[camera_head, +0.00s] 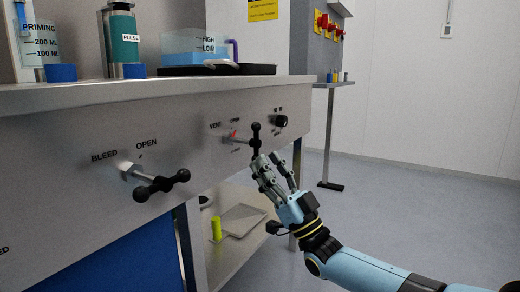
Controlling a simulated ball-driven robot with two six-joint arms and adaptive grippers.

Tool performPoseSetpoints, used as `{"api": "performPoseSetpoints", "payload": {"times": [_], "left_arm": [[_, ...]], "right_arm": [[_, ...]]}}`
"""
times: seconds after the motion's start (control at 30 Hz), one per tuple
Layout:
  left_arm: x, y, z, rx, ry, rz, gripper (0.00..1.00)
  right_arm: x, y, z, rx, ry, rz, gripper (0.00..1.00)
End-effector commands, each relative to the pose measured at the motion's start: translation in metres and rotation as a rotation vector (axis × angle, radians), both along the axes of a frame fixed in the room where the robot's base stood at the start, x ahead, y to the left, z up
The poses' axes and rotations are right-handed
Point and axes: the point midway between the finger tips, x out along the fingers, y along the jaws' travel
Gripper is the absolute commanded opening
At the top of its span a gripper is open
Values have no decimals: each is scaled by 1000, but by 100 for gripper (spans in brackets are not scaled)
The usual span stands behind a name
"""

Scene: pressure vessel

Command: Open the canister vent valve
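The vent valve is on the front panel, under the "VENT" and "OPEN" labels. Its black bar handle (256,141) stands nearly upright at the end of a metal stem (240,140). No held thing shows between the fingers. My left gripper is out of view.
The bleed valve's black handle (161,185) juts from the panel at the left. A black knob (281,121) sits right of the vent valve. The bench top (130,90) overhangs the panel. A lower shelf holds a tray (243,219) and a green cylinder (216,229). Open floor lies at right.

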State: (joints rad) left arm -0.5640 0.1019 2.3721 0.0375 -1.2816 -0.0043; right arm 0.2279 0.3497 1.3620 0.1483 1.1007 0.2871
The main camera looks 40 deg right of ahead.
Motion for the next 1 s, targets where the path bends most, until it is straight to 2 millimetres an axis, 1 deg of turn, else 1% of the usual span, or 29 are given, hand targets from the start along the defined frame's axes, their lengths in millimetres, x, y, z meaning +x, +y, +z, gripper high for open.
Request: {"api": "performPoseSetpoints", "payload": {"times": [0.03,0.1,0.2,0.33,0.5,1.0], "left_arm": [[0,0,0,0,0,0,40],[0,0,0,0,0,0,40],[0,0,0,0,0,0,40],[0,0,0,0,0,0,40],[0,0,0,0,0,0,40],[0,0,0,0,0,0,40]], "right_arm": [[-8,-2,-10,-1,5,-1,36],[-18,-5,-21,0,6,-2,36],[-30,-8,-34,-1,5,-3,36],[-40,-10,-46,0,4,-4,36],[-44,-11,-50,0,2,-3,36],[-45,-11,-50,-1,4,-3,36]]}}
